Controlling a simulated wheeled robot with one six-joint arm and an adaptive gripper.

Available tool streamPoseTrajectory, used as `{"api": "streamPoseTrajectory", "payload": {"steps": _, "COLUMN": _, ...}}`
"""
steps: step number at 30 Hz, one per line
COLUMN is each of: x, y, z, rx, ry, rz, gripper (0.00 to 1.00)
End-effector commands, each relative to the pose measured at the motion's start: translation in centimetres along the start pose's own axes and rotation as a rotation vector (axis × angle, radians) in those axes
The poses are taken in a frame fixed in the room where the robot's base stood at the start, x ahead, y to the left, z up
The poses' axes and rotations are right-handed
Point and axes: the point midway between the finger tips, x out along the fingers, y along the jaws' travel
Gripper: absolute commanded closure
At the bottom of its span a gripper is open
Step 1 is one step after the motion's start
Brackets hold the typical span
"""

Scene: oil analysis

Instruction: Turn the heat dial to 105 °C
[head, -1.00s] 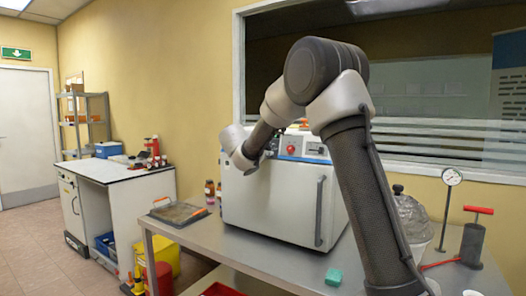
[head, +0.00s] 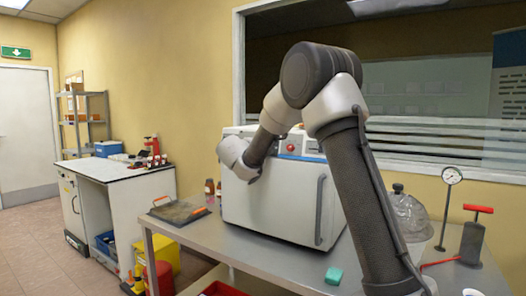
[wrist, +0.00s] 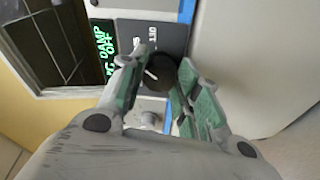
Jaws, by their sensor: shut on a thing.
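The heat dial (wrist: 161,73) is a dark round knob with a white pointer mark, on a dark grey panel in the wrist view. My gripper (wrist: 158,82) has its green-padded fingers on either side of the dial and is shut on it. The fingers cover part of the dial's edge and the scale around it, so its setting cannot be read. A display with green lettering (wrist: 104,42) is left of the dial. In the head view the white oven (head: 270,205) stands on the bench; my wrist hides the dial and my fingers there.
A red button (head: 291,147) is on the oven's blue-edged panel. The oven door has a dark vertical handle (head: 320,210). A tray (head: 178,212) and small bottles (head: 209,187) stand left of the oven.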

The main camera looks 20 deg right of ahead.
Motion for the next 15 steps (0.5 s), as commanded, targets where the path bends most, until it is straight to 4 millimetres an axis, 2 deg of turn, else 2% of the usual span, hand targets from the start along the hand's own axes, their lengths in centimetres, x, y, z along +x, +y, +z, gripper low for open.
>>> {"api": "streamPoseTrajectory", "payload": {"steps": 15, "x": 0.07, "y": -0.41, "z": 0.26, "rx": 0.094, "ry": -0.011, "rz": 0.011, "gripper": 0.91}}
